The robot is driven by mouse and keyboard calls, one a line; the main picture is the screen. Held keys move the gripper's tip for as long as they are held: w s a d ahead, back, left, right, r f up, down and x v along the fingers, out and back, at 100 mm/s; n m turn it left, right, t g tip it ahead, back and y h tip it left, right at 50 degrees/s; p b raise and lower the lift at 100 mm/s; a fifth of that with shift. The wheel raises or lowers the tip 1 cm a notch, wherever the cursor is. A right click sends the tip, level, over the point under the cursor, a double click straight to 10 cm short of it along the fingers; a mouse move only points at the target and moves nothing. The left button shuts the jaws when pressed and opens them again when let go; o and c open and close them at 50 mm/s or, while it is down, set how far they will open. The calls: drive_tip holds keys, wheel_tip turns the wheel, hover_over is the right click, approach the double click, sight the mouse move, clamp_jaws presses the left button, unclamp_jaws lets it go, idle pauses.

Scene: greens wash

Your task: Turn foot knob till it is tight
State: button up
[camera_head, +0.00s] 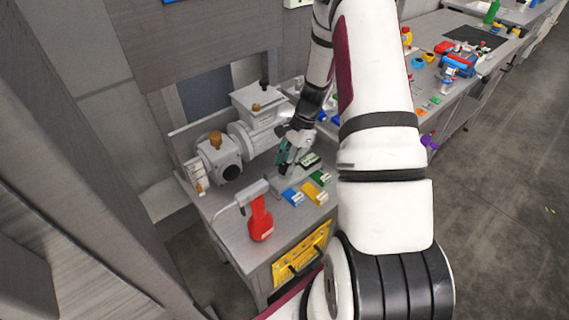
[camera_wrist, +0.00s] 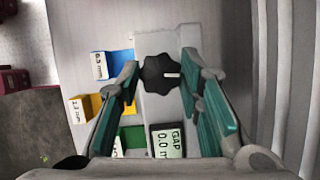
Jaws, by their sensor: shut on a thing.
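The foot knob (camera_wrist: 160,74) is black with a lobed rim and a white mark on its top. It sits between the fingertips of my gripper (camera_wrist: 159,66) in the wrist view. The teal-padded fingers are shut on it from both sides. In the head view my gripper (camera_head: 286,158) is low over the bench beside the grey machine (camera_head: 255,112), and I cannot make out the knob there. A gap display (camera_wrist: 168,141) stands just below the knob in the wrist view and reads GAP 0.0, with the rest cut off.
Blue (camera_head: 292,197), yellow (camera_head: 314,192) and green (camera_head: 320,177) labelled blocks lie on the bench near my gripper. The grey machine stands behind. Another bench with many items runs along the right.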

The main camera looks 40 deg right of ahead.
drive_tip(key=o, duration=1.2)
drive_tip(key=shift+c, duration=0.2)
drive_tip(key=v, duration=1.2)
